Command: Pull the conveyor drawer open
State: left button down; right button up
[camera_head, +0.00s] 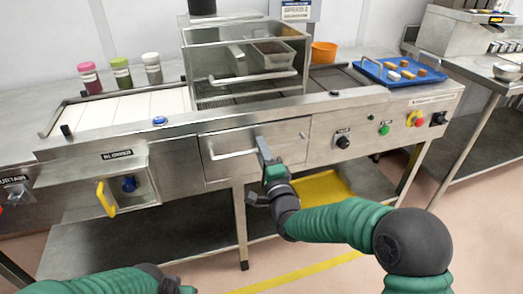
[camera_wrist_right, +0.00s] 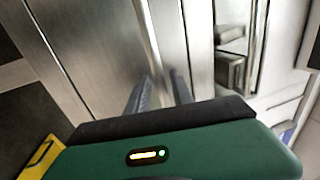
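The conveyor drawer (camera_head: 226,166) has a plain steel front in the middle of the line and looks flush with the panel around it. Its bar handle (camera_head: 232,154) runs across the front, partly hidden by my right gripper. My right gripper (camera_head: 264,150) is at the handle, in front of the drawer. In the right wrist view its two fingers (camera_wrist_right: 160,84) stand apart, with a bright bar (camera_wrist_right: 146,30) running down towards the gap. I cannot tell whether they touch it. My left wrist shows at the bottom edge in the head view; its fingers are out of sight.
A yellow tray (camera_head: 318,188) lies on the shelf below the drawer. A box with a yellow handle (camera_head: 106,199) projects at left. Knobs and buttons (camera_head: 384,130) line the panel at right. A blue tray (camera_head: 372,72), an orange pot (camera_head: 324,51) and several bottles (camera_head: 121,73) stand on top.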

grip_shut()
jog(key=shift+f, duration=0.15)
dwell(1.0)
